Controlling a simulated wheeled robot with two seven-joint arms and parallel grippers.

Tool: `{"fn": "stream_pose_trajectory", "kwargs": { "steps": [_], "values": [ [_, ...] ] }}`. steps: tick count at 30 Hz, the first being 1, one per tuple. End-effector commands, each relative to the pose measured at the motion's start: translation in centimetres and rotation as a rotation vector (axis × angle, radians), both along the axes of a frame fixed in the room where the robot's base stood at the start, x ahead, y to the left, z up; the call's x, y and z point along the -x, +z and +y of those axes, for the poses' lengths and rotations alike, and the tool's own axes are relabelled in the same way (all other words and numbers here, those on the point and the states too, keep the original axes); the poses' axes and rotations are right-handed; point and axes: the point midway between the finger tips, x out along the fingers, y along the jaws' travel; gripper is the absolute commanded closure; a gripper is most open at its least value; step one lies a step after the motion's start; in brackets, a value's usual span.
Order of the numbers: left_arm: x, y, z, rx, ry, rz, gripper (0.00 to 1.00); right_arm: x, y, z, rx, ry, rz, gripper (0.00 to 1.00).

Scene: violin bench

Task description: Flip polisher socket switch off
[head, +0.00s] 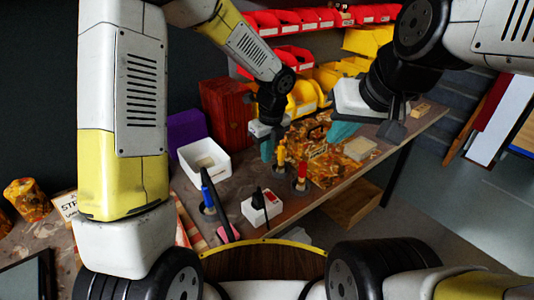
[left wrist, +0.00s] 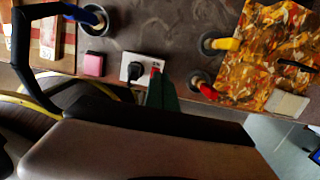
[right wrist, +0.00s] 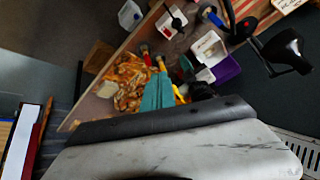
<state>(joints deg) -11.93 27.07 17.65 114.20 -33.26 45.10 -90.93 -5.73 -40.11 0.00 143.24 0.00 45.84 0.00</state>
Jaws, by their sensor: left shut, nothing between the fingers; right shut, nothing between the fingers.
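The white socket box (head: 262,206) sits near the bench's front edge in the head view. A black plug (left wrist: 136,70) is in its left part, and a small red switch (left wrist: 155,70) is at its right end in the left wrist view. I cannot tell which way the switch is tipped. My left gripper (head: 267,150) is shut and empty, above the bench and beyond the box in the head view. Its green fingers (left wrist: 161,92) overlap the box's right end in the left wrist view. My right gripper (head: 342,132) is shut and empty, further right over the bench.
Blue-, yellow- and red-handled tools stand in round holders (head: 301,183) around the box. A white bin (head: 204,160) stands at the back left. A patterned cloth (head: 325,158) and a pale block (head: 360,148) lie to the right. Red and yellow bins line the back.

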Motion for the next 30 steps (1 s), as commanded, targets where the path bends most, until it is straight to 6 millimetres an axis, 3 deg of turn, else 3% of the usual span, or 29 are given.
{"fn": "stream_pose_trajectory", "kwargs": {
  "steps": [19,23,30],
  "values": [
    [0.2,2.2,0.8,0.011,0.068,-0.017,1.0,-0.7,-0.2,0.1,0.043,0.047,0.007,1.0],
    [1.0,4.8,2.8,0.044,0.254,-0.057,1.0,-2.4,-0.8,0.5,0.155,0.18,0.027,1.0],
    [4.5,10.9,7.7,0.179,0.779,-0.147,1.0,-7.3,-3.3,2.2,0.419,0.593,0.075,1.0]
  ]
}}
